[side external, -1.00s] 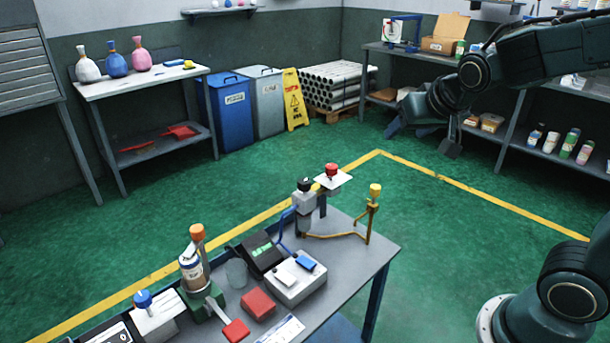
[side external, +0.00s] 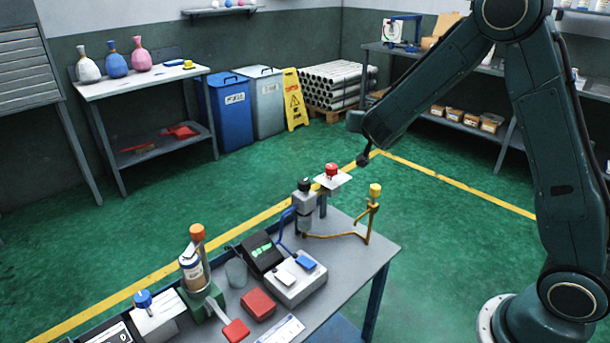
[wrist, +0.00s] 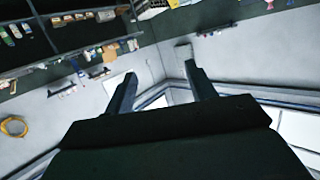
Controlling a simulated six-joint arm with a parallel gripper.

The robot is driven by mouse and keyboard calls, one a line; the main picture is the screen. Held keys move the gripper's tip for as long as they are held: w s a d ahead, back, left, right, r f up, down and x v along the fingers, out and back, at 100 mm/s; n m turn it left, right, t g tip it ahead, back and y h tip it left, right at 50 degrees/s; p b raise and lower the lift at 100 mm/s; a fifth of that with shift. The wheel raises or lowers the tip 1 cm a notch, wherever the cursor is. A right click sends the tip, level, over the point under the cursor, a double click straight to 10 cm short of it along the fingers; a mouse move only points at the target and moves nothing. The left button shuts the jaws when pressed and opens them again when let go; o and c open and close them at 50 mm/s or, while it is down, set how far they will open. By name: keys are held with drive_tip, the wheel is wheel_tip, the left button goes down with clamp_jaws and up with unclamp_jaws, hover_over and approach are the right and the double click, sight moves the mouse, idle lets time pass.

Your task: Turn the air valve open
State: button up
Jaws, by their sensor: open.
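Several coloured knobs stand on the work table in the side external view. A red knob (side external: 331,169) sits over a white plate, beside a grey block with a black knob (side external: 305,185). A yellow knob (side external: 375,190) tops a brass-coloured pipe. A blue knob (side external: 143,299) is at the lower left. I cannot tell which of these is the air valve. My gripper (wrist: 160,80) is open and empty in the wrist view, its two fingers apart. In the side external view my arm reaches over the floor beyond the table, and the jaws cannot be made out clearly.
The table (side external: 352,268) also holds a bottle in a green stand (side external: 193,272), a grey device with a blue switch (side external: 297,279) and a red box (side external: 258,304). Shelves (wrist: 65,40) show in the wrist view. The green floor behind the table is open.

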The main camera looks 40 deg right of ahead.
drive_tip(key=w+f+n+t, duration=0.2)
drive_tip(key=w+f, duration=0.2)
drive_tip(key=f, duration=0.1)
drive_tip(key=n+t+y, duration=0.2)
drive_tip(key=t, duration=0.1)
hover_over(334, 171)
drive_tip(key=f, duration=0.4)
drive_tip(key=shift+w+d+f, duration=0.15)
drive_tip(key=shift+d, duration=0.2)
drive_tip(key=shift+w+a+f, duration=0.15)
drive_tip(key=shift+a+f, duration=0.1)
drive_tip(key=shift+f, duration=0.15)
drive_tip(key=shift+f, duration=0.15)
drive_tip(key=shift+f, duration=3.45)
drive_tip(key=shift+w+d+r, duration=0.1)
drive_tip(key=shift+w+d, duration=0.15)
drive_tip(key=shift+w, duration=0.05)
drive_tip(key=shift+x, duration=1.15)
drive_tip(key=shift+a, duration=0.1)
